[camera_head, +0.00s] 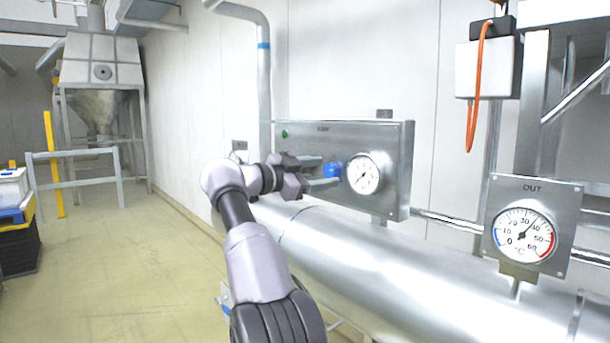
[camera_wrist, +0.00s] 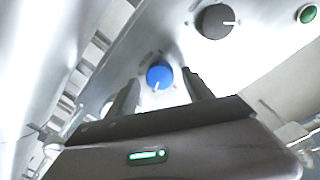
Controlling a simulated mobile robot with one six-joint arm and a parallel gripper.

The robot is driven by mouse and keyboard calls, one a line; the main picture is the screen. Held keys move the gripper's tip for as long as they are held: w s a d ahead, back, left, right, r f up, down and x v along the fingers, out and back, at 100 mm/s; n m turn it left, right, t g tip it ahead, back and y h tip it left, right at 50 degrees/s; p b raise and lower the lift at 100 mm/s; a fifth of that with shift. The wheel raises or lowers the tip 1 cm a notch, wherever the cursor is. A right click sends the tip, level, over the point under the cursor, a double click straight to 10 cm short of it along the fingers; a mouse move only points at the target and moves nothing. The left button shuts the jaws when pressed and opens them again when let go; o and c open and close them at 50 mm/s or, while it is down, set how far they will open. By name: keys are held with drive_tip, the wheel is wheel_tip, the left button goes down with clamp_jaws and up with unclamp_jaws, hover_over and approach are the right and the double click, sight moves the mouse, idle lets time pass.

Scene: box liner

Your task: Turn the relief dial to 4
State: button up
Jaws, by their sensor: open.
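A blue dial (camera_head: 332,169) sits on the front of a grey metal panel (camera_head: 392,140), left of a round gauge. In the wrist view the blue dial (camera_wrist: 160,74) has a white mark pointing down, slightly left in the picture. A larger dark dial (camera_wrist: 214,21) has a white mark pointing right. I cannot read a name or number at either dial. My gripper (camera_head: 326,171) is open in front of the panel. In the wrist view its fingers (camera_wrist: 160,79) stand either side of the blue dial, apparently without touching it.
A round white gauge (camera_head: 364,174) is right of the blue dial. A green button (camera_wrist: 308,14) is on the panel. A large shiny pipe (camera_head: 400,275) runs below, and a thermometer marked OUT (camera_head: 524,235) stands at right. Open floor (camera_head: 120,270) lies at left.

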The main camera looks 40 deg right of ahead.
drive_tip(key=a+p, duration=0.1)
drive_tip(key=a, duration=1.5)
drive_tip(key=shift+s+a+r+p, duration=0.2)
drive_tip(key=shift+a+r+p, duration=0.05)
drive_tip(key=shift+a+p, duration=0.15)
drive_tip(key=s+a+f+n+t+y, duration=0.2)
drive_tip(key=s+a+f+n+y, duration=0.1)
drive_tip(key=s+f+n+y, duration=0.35)
drive_tip(key=s+a+f+n+t+y, duration=0.1)
drive_tip(key=s+a+f+n+y, duration=0.25)
drive_tip(key=s+f+n, duration=0.4)
drive_tip(key=s+a+f+n+t+y, duration=0.1)
drive_tip(key=s+a+f+n+y, duration=0.2)
drive_tip(key=s+a+f+y, duration=0.2)
drive_tip(key=s+a+f+n+t+y, duration=0.1)
drive_tip(key=s+a+f+n+y, duration=0.2)
drive_tip(key=s+a+f, duration=0.6)
drive_tip(key=s+a+y, duration=0.1)
drive_tip(key=s+a, duration=0.1)
drive_tip(key=s, duration=0.3)
drive_tip(key=shift+f+y, duration=0.35)
drive_tip(key=shift+y, duration=0.05)
drive_tip(key=shift+s, duration=0.1)
